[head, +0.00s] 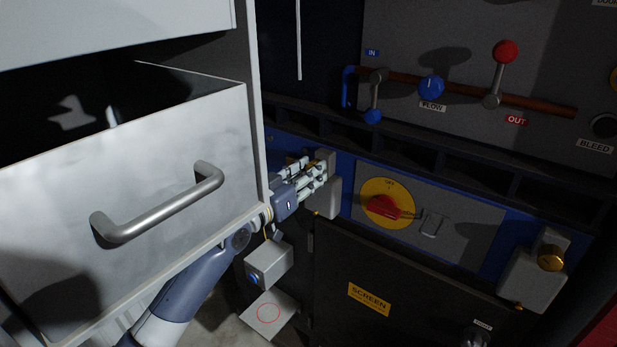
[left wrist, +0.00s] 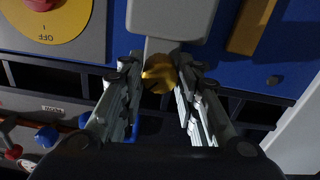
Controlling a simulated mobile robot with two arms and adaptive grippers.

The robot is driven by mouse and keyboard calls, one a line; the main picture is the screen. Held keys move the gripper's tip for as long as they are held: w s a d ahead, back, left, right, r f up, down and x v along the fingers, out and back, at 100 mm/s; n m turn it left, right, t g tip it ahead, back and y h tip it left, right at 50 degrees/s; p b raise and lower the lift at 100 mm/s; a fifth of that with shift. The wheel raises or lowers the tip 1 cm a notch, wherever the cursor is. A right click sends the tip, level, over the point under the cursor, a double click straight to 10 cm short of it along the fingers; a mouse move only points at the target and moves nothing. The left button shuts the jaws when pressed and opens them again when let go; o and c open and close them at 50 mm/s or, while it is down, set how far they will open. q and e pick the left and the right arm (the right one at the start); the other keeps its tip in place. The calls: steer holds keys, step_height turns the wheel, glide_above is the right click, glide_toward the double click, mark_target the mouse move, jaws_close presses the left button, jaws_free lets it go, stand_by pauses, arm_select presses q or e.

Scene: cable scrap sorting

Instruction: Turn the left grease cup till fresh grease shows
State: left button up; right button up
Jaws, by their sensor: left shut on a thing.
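The left grease cup (left wrist: 158,74) is a brass knob on a grey block (left wrist: 170,18), seen in the left wrist view. In the head view the block (head: 326,202) shows on the blue panel strip, and my fingers hide most of the cup. My left gripper (head: 318,172) reaches past the open drawer and is shut on the cup. In the left wrist view its two fingers (left wrist: 158,80) stand on either side of the brass. I cannot make out any grease. My right gripper is not in view.
A white open drawer (head: 215,130) with a bar handle stands close beside my left arm. A red rotary switch (head: 382,208) on a yellow disc is right of the gripper. Another brass cup (head: 551,257) sits at far right. Levers (head: 505,52) are above; a small box (head: 268,264) is below.

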arm_select(q)
steer(key=shift+m, duration=2.1)
steer(key=o, duration=1.1)
steer(key=shift+c, duration=0.2)
steer(key=v, duration=1.2)
